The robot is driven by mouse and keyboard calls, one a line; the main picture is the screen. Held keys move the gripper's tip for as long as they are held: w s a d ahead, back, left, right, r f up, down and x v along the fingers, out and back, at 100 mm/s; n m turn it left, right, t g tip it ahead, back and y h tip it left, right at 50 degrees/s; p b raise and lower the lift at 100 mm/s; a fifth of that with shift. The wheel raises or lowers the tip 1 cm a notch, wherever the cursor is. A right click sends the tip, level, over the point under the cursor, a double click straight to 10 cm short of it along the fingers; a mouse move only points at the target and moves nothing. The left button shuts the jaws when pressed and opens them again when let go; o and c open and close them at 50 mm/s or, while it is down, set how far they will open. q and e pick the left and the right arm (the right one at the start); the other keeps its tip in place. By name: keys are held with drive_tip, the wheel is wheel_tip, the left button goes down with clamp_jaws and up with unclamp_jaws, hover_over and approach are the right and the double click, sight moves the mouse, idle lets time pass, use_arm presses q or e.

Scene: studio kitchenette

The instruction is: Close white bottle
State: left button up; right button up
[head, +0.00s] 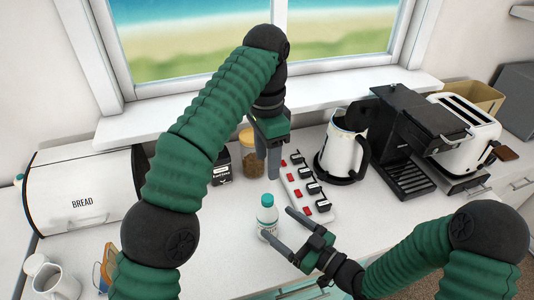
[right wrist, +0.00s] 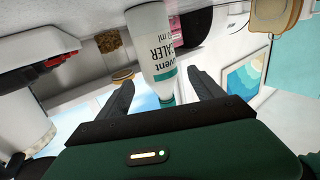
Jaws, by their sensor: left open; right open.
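The white bottle (head: 268,215) stands upright on the counter with a teal cap (head: 267,200) on its top. I cannot tell whether the cap is fully closed. In the right wrist view the bottle (right wrist: 152,40) appears upside down with its label facing me. My right gripper (head: 276,222) is open, its fingertips at either side of the bottle; I see no clear contact. The fingers also show in the right wrist view (right wrist: 161,84). My left gripper (head: 273,168) points down above and behind the bottle, its fingers apart from the cap.
A power strip (head: 297,172) with several plugs lies right of the bottle. A jar (head: 251,160) and a dark box (head: 221,170) stand behind. A kettle (head: 340,150), coffee machine (head: 408,135) and toaster (head: 462,130) fill the right.

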drive_tip(key=v, duration=0.7)
drive_tip(key=shift+w, duration=0.1)
drive_tip(key=p+v, duration=0.2)
drive_tip(key=v, duration=0.3)
drive_tip(key=shift+d, duration=0.1)
